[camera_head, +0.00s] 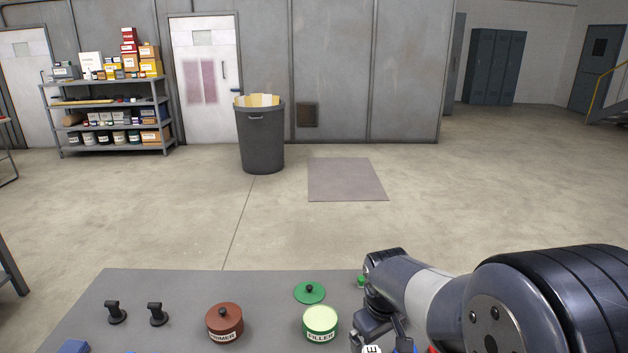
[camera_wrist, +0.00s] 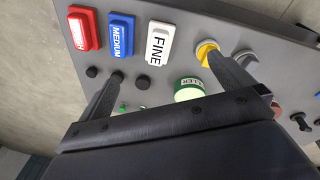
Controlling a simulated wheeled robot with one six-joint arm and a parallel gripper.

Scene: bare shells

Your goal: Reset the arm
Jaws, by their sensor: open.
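My arm reaches in from the right of the head view, and my gripper (camera_head: 372,335) is low over the grey table (camera_head: 180,285), partly cut off by the frame's lower edge. In the wrist view my gripper (camera_wrist: 165,68) has its two fingers wide apart with nothing held between them. Beyond the fingers lie a red block (camera_wrist: 84,28), a blue block marked MEDIUM (camera_wrist: 117,35) and a white block marked FINE (camera_wrist: 157,43). The green FILLER tin (camera_head: 320,322) stands left of my gripper, with a green lid (camera_head: 309,292) lying behind it.
A brown PRIMER tin (camera_head: 225,321) with its lid on and two black knobbed pieces (camera_head: 116,313) stand on the table's left. A yellow round piece (camera_wrist: 205,50) is by the right finger. A bin (camera_head: 261,140), a shelf (camera_head: 108,105) and open floor lie beyond.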

